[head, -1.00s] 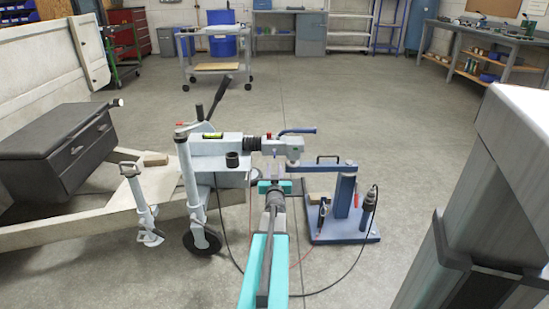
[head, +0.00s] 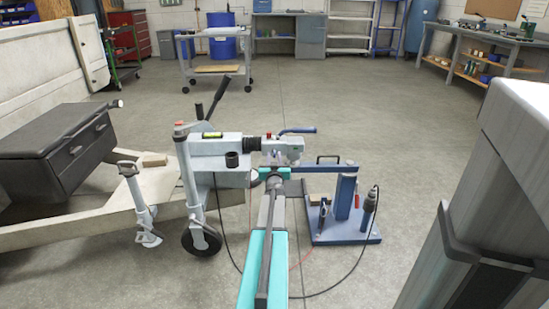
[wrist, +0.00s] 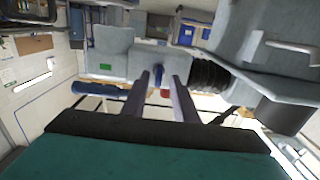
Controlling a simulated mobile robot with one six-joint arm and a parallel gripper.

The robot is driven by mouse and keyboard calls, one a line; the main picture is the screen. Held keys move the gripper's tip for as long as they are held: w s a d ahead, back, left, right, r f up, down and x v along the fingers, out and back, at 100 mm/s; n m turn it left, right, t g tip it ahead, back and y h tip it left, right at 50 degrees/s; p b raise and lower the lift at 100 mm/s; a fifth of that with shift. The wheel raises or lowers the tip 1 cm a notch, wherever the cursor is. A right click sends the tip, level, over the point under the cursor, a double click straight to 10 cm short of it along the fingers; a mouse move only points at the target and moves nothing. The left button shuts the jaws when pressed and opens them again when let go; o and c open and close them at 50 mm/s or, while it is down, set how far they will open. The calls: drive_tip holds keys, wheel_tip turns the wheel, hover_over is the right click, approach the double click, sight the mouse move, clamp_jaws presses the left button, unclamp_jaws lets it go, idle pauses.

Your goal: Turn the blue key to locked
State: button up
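The blue key (wrist: 157,71) shows as a small blue piece on the grey coupling head (wrist: 160,60) in the wrist view, just past my fingertips and between them. My gripper (wrist: 161,82) is open, with a clear gap between its two fingers. I cannot tell whether the fingertips touch the key. In the head view my gripper (head: 273,173) is right under the coupling head (head: 285,147), and my own arm hides the key there. The key's turn position is not clear.
The blue coupling handle (head: 298,130) sticks out above the head. Black bellows (wrist: 210,75) sit beside my fingers. A blue stand (head: 343,200) with tools is at right, its cable on the floor. A jockey wheel (head: 201,240) stands at left.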

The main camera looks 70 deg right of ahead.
drive_tip(key=shift+w+d, duration=0.15)
drive_tip(key=shift+d, duration=0.2)
